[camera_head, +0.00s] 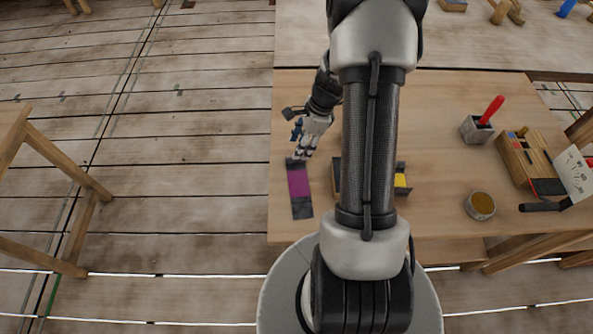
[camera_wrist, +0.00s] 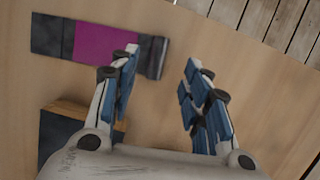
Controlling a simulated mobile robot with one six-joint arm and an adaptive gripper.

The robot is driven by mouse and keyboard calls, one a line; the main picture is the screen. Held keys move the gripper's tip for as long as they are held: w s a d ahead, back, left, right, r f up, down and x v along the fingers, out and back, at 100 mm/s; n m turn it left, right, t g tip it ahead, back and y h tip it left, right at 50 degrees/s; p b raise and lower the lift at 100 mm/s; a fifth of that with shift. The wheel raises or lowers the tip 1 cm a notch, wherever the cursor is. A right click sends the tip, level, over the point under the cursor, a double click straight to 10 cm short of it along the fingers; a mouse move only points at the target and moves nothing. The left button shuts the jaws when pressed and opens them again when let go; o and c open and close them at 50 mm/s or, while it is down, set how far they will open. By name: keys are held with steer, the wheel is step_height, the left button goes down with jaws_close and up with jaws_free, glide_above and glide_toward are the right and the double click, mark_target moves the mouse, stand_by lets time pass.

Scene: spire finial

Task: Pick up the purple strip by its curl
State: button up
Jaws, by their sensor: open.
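The purple strip (camera_head: 299,181) lies flat near the left edge of the wooden table (camera_head: 440,105), with dark grey bands at both ends. In the wrist view the purple strip (camera_wrist: 104,45) runs across the upper left, and its right end rises into a dark rolled curl (camera_wrist: 155,57). My gripper (camera_head: 300,154) is above the table at the strip's far end. In the wrist view my open gripper (camera_wrist: 163,65) has its left finger overlapping the strip beside the curl and its right finger over bare table. Nothing is between the fingers except perhaps the curl's edge; contact cannot be told.
A dark-topped wooden block (camera_wrist: 65,130) stands close to the strip, below it in the wrist view. A grey holder with a red handle (camera_head: 477,129), a round tin (camera_head: 480,206) and a wooden box (camera_head: 530,160) stand at the right. The table's left edge is near.

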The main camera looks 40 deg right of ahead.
mark_target(298, 177)
steer(key=b+x, duration=0.2)
steer(key=x, duration=0.3)
steer(key=shift+s+f, duration=0.1)
steer(key=shift+s, duration=0.05)
steer(key=shift+c, duration=0.2)
jaws_close()
